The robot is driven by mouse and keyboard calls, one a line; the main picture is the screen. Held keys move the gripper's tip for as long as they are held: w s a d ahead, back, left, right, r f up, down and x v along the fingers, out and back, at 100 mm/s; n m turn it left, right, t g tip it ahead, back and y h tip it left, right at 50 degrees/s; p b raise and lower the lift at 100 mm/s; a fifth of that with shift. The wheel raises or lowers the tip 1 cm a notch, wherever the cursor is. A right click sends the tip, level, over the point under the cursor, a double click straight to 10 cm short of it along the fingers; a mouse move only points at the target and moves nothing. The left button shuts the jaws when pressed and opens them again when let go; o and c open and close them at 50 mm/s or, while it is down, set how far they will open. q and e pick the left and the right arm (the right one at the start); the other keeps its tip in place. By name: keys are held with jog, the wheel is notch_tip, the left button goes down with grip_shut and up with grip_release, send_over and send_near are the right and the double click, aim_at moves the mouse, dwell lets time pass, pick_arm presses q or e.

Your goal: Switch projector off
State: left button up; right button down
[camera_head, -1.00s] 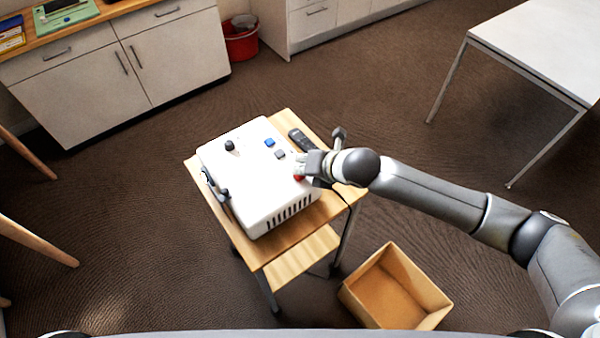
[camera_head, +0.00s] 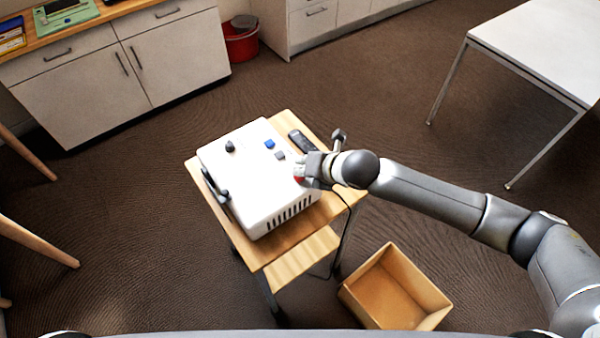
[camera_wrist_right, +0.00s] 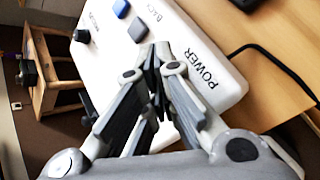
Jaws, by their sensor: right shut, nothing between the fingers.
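The projector (camera_head: 240,165) is a white box on a small wooden cart (camera_head: 265,252). Its top carries a dark knob (camera_head: 230,146), a blue button (camera_head: 269,144) and a grey button (camera_head: 280,155). A red button (camera_head: 299,180) shows near its right edge, partly covered by my right gripper (camera_head: 306,170). In the right wrist view the shut, empty fingers (camera_wrist_right: 155,52) are over the projector top beside the printed word POWER (camera_wrist_right: 200,68). The fingers hide the red button there, so contact cannot be told. My left gripper is out of view.
A dark remote-like object (camera_head: 299,139) lies on the cart behind the projector. A black cable (camera_head: 346,222) hangs at the cart's right side. An open cardboard box (camera_head: 420,275) stands on the floor in front. A white table (camera_head: 545,45) is at the right, cabinets (camera_head: 120,70) behind.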

jog(key=shift+r+p, duration=0.3)
jog(key=shift+r, duration=0.2)
notch_tip(320, 180, up, 6)
jog(key=p, duration=0.5)
jog(key=shift+p, duration=0.4)
jog(key=shift+s, duration=0.1)
